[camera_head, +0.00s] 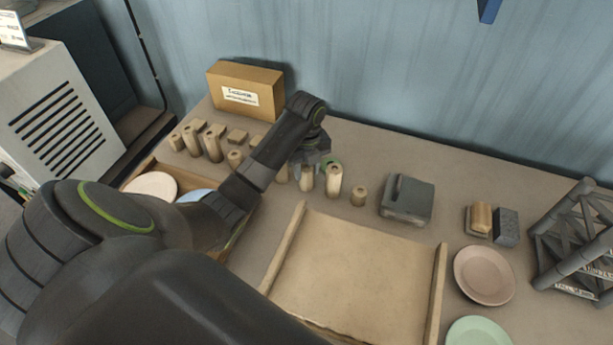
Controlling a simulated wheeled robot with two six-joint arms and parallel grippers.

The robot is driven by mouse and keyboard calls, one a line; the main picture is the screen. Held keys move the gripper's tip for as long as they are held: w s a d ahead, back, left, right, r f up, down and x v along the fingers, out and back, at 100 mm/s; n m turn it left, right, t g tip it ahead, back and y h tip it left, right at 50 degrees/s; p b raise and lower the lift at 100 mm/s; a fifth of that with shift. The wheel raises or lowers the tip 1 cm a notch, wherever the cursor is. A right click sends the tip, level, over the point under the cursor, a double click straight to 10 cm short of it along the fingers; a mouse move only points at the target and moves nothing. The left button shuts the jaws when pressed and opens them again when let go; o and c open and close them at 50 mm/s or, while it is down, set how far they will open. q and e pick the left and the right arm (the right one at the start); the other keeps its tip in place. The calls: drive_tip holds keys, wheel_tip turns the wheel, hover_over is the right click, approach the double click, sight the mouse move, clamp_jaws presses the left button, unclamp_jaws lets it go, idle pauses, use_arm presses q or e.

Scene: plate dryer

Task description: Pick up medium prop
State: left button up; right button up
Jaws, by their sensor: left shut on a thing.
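My left arm comes in from the left and crosses the table. I cannot tell whether this prop is touching the table. A taller prop (334,182) stands just to its right, very close to the gripper. My right gripper is not in view.
A cardboard box (245,91) stands at the back, with several more wooden props (211,146) before it. A grey block (407,200) lies to the right. A wooden tray (350,270) is in front. Plates (484,275) and a dark rack (580,240) are at the right.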

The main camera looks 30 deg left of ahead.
use_arm(q)
drive_tip(key=shift+c, duration=1.3)
drive_tip(key=shift+r, duration=0.15)
